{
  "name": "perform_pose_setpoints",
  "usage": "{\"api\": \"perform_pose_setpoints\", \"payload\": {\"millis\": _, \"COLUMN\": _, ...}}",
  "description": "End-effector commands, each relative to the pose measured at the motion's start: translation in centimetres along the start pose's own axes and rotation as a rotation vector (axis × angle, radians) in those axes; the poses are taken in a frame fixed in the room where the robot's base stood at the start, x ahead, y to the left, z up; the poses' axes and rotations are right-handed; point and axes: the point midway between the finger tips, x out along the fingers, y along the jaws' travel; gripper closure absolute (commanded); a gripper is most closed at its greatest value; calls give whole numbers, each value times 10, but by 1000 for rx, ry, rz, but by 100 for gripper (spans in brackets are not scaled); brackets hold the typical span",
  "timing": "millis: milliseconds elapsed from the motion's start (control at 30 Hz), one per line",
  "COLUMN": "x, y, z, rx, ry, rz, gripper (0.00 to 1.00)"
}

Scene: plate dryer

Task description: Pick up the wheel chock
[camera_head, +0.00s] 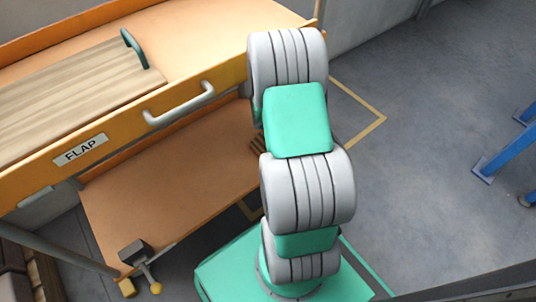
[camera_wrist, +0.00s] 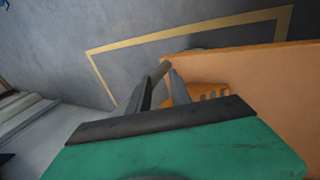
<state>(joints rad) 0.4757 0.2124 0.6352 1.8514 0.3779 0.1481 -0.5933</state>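My gripper shows in the wrist view (camera_wrist: 166,75), with two grey fingers that draw close together toward their tips. I cannot tell whether the tips meet, and I see nothing held between them. An orange ribbed piece (camera_wrist: 212,95), which looks like the wheel chock, sits just right of the fingers in the wrist view, partly hidden by my gripper. In the head view my arm hides my gripper. Only a small brown ribbed part (camera_head: 257,144) shows at the arm's left side, by the lower shelf's edge.
An orange cart with a lower shelf (camera_head: 160,195) and a front panel labelled FLAP (camera_head: 82,149) stands at the left. A grey handle (camera_head: 178,103) sticks out of the panel. Yellow tape (camera_head: 372,128) marks the floor. A blue frame (camera_head: 505,145) stands at the right; the floor between is clear.

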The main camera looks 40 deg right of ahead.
Motion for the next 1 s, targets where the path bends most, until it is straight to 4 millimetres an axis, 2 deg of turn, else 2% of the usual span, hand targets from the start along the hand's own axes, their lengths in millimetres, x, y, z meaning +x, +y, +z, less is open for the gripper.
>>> {"api": "perform_pose_setpoints", "payload": {"millis": 33, "x": 6, "y": 4, "z": -40, "rx": -25, "ry": 113, "rz": 39, "gripper": 75}}
{"api": "perform_pose_setpoints", "payload": {"millis": 100, "x": 2, "y": 9, "z": -83, "rx": -48, "ry": 238, "rz": 81, "gripper": 75}}
{"api": "perform_pose_setpoints", "payload": {"millis": 200, "x": -1, "y": 14, "z": -114, "rx": -63, "ry": 329, "rz": 115, "gripper": 75}}
{"api": "perform_pose_setpoints", "payload": {"millis": 367, "x": 18, "y": 16, "z": -125, "rx": -64, "ry": 344, "rz": 119, "gripper": 75}}
{"api": "perform_pose_setpoints", "payload": {"millis": 633, "x": 64, "y": 24, "z": -135, "rx": -62, "ry": 343, "rz": 118, "gripper": 75}}
{"api": "perform_pose_setpoints", "payload": {"millis": 733, "x": 69, "y": 26, "z": -138, "rx": -63, "ry": 343, "rz": 118, "gripper": 75}}
{"api": "perform_pose_setpoints", "payload": {"millis": 933, "x": 67, "y": 28, "z": -139, "rx": -63, "ry": 343, "rz": 118, "gripper": 75}}
{"api": "perform_pose_setpoints", "payload": {"millis": 1000, "x": 67, "y": 28, "z": -139, "rx": -63, "ry": 343, "rz": 118, "gripper": 80}}
